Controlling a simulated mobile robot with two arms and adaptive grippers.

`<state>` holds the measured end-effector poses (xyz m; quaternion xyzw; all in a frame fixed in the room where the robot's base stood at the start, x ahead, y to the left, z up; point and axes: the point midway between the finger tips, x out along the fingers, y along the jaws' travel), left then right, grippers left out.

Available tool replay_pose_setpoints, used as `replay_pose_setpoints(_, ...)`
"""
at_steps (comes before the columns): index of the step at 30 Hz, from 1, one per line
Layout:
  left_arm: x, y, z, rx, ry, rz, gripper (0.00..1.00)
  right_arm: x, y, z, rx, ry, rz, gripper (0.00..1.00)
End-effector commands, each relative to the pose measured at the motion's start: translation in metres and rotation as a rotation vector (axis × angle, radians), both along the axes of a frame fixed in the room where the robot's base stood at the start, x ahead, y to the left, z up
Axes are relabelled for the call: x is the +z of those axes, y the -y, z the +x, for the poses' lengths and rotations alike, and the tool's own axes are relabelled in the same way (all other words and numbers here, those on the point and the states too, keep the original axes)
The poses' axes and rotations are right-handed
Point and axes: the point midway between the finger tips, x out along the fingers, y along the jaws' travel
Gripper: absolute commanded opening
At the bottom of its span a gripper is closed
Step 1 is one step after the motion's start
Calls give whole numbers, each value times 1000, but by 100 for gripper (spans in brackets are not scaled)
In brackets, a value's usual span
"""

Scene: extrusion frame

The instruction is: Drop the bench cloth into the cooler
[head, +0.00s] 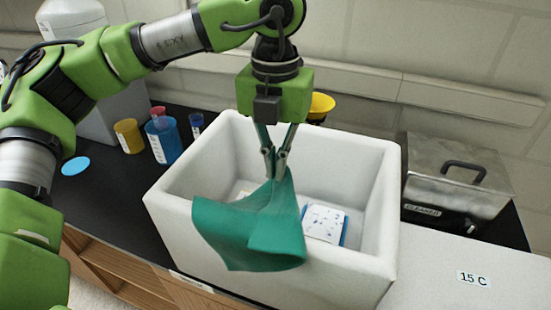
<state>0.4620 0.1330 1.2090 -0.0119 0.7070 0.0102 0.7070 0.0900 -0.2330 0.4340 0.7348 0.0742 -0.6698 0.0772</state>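The bench cloth (250,230) is a green sheet hanging in folds from my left gripper (275,168). The fingers are closed together on its upper edge. The cooler (172,215) is a white, open-topped foam box below and around it. The cloth hangs over the cooler's opening and covers part of the front wall in the picture; I cannot tell whether it touches the rim. Inside the cooler, a white card-like item with blue marks (323,223) shows to the right of the cloth. Part of the cooler's floor is hidden by the cloth. My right gripper is not in view.
A blue cup (163,140), a yellow cup (129,136) and a blue disc (75,166) are on the black bench to the left. A metal-lidded box labelled CLEANER (455,175) stands right of the cooler. A yellow bowl (320,104) is behind the cooler.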

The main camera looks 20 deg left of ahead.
Motion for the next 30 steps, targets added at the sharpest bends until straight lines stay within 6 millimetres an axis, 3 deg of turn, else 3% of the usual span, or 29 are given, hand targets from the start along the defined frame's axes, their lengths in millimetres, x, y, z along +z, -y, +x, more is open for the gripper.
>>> replay_pose_setpoints(4, 0, 0, 0, 0, 0, 0, 0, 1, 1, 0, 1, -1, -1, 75)
replay_pose_setpoints(6, 0, 0, 0, 0, 0, 0, 18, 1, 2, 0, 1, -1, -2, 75)
replay_pose_setpoints(7, 0, 0, 0, 0, 0, 0, 22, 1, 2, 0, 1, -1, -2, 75)
replay_pose_setpoints(14, 0, 0, 0, 0, 0, 1, 22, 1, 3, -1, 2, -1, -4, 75)
replay_pose_setpoints(17, 1, 0, 0, 0, 0, 1, 42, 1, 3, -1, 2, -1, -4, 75)
replay_pose_setpoints(24, 1, 0, 0, 0, 0, 1, 42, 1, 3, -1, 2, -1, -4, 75)
replay_pose_setpoints(25, 1, 0, 0, 0, 0, 1, 45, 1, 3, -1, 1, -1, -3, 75)
replay_pose_setpoints(27, 1, 0, 0, 0, 0, 1, 63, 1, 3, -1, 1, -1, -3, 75)
replay_pose_setpoints(30, 1, 0, 0, 0, 0, 1, 67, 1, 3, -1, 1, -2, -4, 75)
